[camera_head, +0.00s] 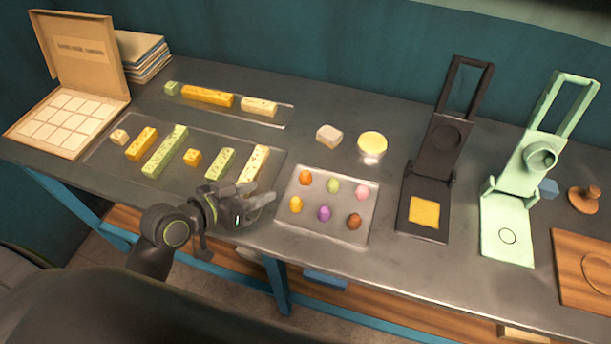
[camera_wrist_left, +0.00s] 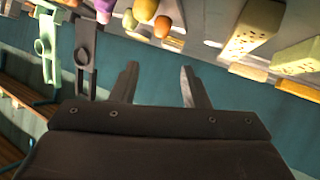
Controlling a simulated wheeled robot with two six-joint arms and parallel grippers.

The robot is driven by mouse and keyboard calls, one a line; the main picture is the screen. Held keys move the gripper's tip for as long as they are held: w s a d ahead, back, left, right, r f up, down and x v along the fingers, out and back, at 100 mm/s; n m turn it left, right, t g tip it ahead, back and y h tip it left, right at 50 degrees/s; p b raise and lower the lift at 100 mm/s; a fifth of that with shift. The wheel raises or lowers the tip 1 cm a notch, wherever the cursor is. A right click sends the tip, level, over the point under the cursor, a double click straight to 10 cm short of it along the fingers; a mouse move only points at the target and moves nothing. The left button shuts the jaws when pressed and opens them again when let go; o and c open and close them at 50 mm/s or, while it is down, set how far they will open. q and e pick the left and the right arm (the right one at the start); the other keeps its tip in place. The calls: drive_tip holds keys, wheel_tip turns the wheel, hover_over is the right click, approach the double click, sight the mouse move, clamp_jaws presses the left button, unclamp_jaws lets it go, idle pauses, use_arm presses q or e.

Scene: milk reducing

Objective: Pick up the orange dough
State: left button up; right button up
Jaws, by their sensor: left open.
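A tray (camera_head: 334,243) on the table holds several small dough balls in two rows. An orange dough ball (camera_head: 305,177) sits at its back left, with a yellow-orange ball (camera_head: 296,204) in front of it. A green ball (camera_head: 333,185), a pink ball (camera_head: 361,192), a purple ball (camera_head: 324,213) and a brown-orange ball (camera_head: 353,221) share the tray. My left gripper (camera_head: 262,204) is just left of the tray, apart from the dough, its fingers pointing right. In the left wrist view the gripper (camera_wrist_left: 159,82) is open and empty, with several balls near the top edge. My right gripper is not seen.
A dark tray of coloured bars (camera_head: 165,152) lies left of my gripper. A black press (camera_head: 425,212) and a mint press (camera_head: 507,240) stand to the right. A pale block (camera_head: 328,136) and a yellow-topped round piece (camera_head: 372,144) stand behind the dough tray.

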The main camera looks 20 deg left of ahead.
use_arm(q)
drive_tip(key=p, duration=0.2)
approach(300, 180)
drive_tip(key=w+d, duration=0.1)
drive_tip(key=w, duration=0.1)
drive_tip(key=w+d, duration=0.1)
drive_tip(key=shift+w+d+r, duration=0.1)
drive_tip(key=shift+w+d, duration=0.15)
drive_tip(key=shift+w, duration=0.15)
drive_tip(key=shift+w+d+f, duration=0.3)
drive_tip(key=shift+w, duration=0.25)
drive_tip(key=shift+f+p+x, duration=0.2)
drive_tip(key=shift+p+x, duration=0.3)
drive_tip(key=shift+x, duration=1.4)
drive_tip(key=shift+a, duration=0.15)
drive_tip(key=shift+c, duration=0.3)
drive_tip(key=c, duration=0.7)
drive_tip(key=shift+o, duration=0.2)
drive_tip(key=shift+r, duration=0.1)
